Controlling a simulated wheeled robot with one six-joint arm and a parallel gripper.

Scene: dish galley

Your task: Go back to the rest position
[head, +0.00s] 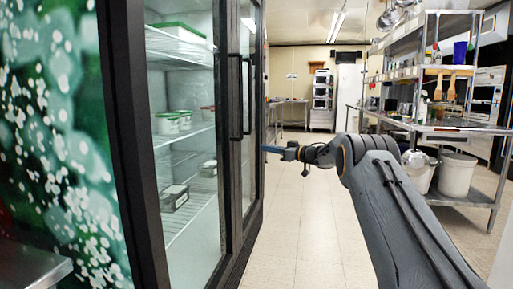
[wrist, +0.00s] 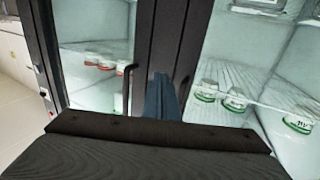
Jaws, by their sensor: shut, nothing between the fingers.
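My gripper (head: 268,149) is at the end of my arm, which reaches from the lower right toward the glass-door fridge (head: 122,150) in the head view. Its fingers are shut and empty, pointing left at the fridge's front near the dark door handles (head: 247,98). In the wrist view the blue fingers (wrist: 161,98) are in front of the dark door frame, beside a handle (wrist: 128,88). I cannot tell whether they touch the door. Both fridge doors look closed.
Tubs with green lids (head: 172,122) stand on wire shelves inside the fridge. A steel shelving table (head: 450,127) with white buckets (head: 457,173) beneath is at the right. The tiled aisle (head: 312,215) is clear, with a steel counter (head: 287,104) at the far end.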

